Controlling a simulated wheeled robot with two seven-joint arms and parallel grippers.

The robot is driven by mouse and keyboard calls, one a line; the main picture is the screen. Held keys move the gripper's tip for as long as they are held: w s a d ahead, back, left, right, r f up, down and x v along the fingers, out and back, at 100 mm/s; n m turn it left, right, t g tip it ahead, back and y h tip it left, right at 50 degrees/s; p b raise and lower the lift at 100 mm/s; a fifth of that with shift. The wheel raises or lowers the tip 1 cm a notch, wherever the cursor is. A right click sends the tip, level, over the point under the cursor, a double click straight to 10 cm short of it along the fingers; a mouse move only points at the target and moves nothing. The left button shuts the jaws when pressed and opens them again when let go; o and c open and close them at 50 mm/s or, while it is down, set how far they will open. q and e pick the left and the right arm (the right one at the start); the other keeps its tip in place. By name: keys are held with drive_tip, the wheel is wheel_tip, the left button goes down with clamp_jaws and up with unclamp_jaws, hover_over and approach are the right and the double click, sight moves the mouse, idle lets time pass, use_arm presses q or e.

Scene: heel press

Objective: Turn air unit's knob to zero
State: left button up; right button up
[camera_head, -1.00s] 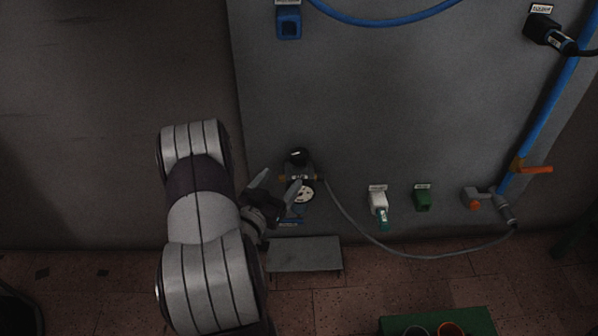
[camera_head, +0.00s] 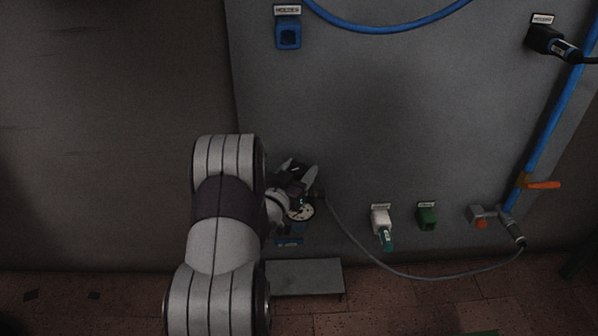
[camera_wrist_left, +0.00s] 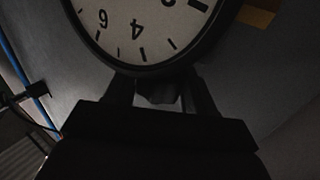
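The air unit is on the grey panel, left of centre in the head view. Its round white gauge (camera_head: 301,212) shows below my left gripper (camera_head: 300,170). The gauge also fills the top of the left wrist view (camera_wrist_left: 145,25), its numbers upside down; I see no needle. My left gripper's pale fingers stand apart at the place of the black knob. The knob is mostly hidden by the gripper, and I cannot tell whether the fingers touch it. In the left wrist view the fingers reach behind the gauge. My right gripper is out of view.
A grey step (camera_head: 304,277) stands below the unit.

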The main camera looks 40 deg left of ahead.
use_arm(q)
drive_tip(key=shift+n+y, duration=0.3)
drive_tip(key=shift+y, duration=0.2)
drive_tip(key=n+g+y+p, duration=0.1)
drive_tip(key=n+g+y, duration=0.1)
drive_tip(key=y, duration=0.1)
drive_tip(key=n+g+y+p, duration=0.1)
drive_tip(key=n+g+y, duration=0.1)
drive_tip(key=n+y, duration=0.1)
drive_tip(key=shift+d+y, duration=0.15)
drive_tip(key=shift+y, duration=0.55)
drive_tip(key=n+g+y+p, duration=0.2)
drive_tip(key=n+g+y, duration=0.2)
drive_tip(key=g, duration=0.1)
drive_tip(key=shift+n, duration=0.4)
drive_tip(key=shift+n+g+y+p, duration=0.85)
drive_tip(key=shift+n+g, duration=0.65)
drive_tip(key=shift+g, duration=0.9)
drive_tip(key=shift+g, duration=0.3)
drive_tip(key=o, duration=0.9)
drive_tip(key=shift+o, duration=0.2)
